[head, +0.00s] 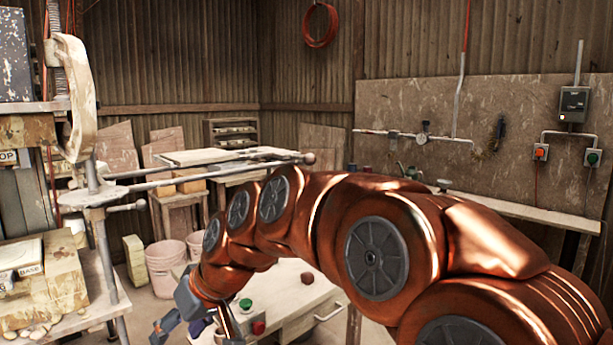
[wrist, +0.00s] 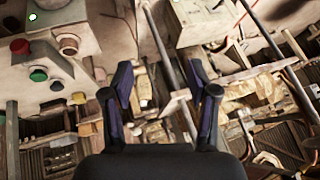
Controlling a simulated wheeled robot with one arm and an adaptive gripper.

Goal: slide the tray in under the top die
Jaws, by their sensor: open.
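The top die (head: 22,130), a worn block labelled TOP, is in the press at the left edge of the head view. Below it, with a gap between, is a pale block labelled BASE (head: 45,285), cut off by the frame. I cannot tell whether this is the tray or rests on it. My gripper (head: 193,335) is low in the head view, right of the press and apart from the BASE block. In the wrist view my gripper (wrist: 167,85) has its fingers spread. A small pale piece shows between them; I cannot tell its depth or whether it is touched.
The press's long bar (head: 215,175) reaches right, ending in a ball. A metal post (head: 107,255) stands right of the BASE block. Pink buckets (head: 165,266) stand on the floor. A white cabinet (head: 285,290) is beside my gripper. A button box (wrist: 45,60) shows in the wrist view.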

